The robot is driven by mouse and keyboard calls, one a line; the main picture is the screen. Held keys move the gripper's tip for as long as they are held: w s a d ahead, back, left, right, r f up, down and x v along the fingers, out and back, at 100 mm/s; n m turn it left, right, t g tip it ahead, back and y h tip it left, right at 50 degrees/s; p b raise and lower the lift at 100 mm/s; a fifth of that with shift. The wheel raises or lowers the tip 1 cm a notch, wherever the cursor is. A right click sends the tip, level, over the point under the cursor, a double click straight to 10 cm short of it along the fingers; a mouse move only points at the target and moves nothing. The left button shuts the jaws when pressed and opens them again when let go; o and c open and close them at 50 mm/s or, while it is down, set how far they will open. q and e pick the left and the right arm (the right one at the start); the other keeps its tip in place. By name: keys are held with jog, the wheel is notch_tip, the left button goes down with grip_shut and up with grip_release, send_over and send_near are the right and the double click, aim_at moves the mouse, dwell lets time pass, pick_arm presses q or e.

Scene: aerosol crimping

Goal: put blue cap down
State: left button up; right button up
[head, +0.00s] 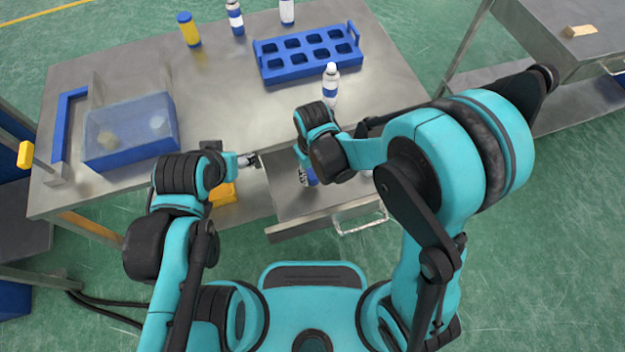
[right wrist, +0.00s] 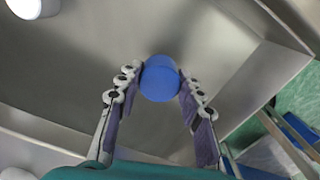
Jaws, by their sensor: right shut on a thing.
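The blue cap (right wrist: 162,78) is between the two fingertips of my right gripper (right wrist: 158,86) in the right wrist view, and the gripper is shut on it. Grey metal lies behind the cap; I cannot tell whether the cap touches it. In the head view, my right wrist hides most of this gripper near the front edge of the table (head: 215,100). My left gripper (head: 248,160) is by the table's front edge, too small to tell its jaws.
A white-and-blue can (head: 331,80) stands near a blue rack (head: 275,70). A blue bin (head: 130,135) is at left. More bottles stand at the back.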

aim_at(312, 180)
notch_tip(312, 180, down, 4)
jog(key=shift+a+f+b, duration=0.1)
jog(key=shift+f+b, duration=0.05)
jog(key=shift+b, duration=0.9)
jog(key=shift+f, duration=0.1)
jog(key=o, duration=0.8)
jog(key=shift+c, duration=0.2)
